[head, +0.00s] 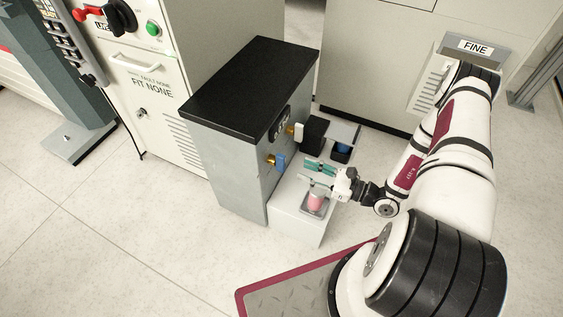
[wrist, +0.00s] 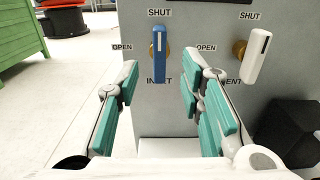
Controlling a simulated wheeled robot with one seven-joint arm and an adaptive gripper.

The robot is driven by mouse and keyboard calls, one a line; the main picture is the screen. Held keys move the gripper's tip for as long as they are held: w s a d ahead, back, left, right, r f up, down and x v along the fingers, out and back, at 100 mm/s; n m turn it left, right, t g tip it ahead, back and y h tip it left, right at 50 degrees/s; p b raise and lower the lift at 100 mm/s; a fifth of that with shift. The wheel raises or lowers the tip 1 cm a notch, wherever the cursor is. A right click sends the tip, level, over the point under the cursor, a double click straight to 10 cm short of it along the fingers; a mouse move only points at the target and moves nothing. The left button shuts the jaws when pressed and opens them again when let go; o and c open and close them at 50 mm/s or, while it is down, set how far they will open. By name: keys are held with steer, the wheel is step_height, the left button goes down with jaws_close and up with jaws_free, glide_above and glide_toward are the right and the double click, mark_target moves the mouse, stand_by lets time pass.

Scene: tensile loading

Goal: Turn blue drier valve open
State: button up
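The blue valve handle (wrist: 160,57) stands upright on a brass fitting on the drier's grey face, with SHUT above, OPEN to its left and INLET below. In the head view the blue handle (head: 280,161) is on the drier's side. My gripper (wrist: 160,78) is open, its teal-padded fingers apart on either side of the handle's lower part in the wrist picture. No contact shows. In the head view my gripper (head: 315,174) points at the drier, with a gap between fingertips and handle.
A white vent valve handle (wrist: 256,57), slightly tilted, is close to the right. A pink-filled container (head: 315,203) is below my gripper. A black block (wrist: 290,128) is at lower right.

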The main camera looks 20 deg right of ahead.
mark_target(285, 162)
steer(key=b+x, duration=0.1)
steer(key=x, duration=0.8)
steer(key=shift+b, duration=0.4)
jaws_close()
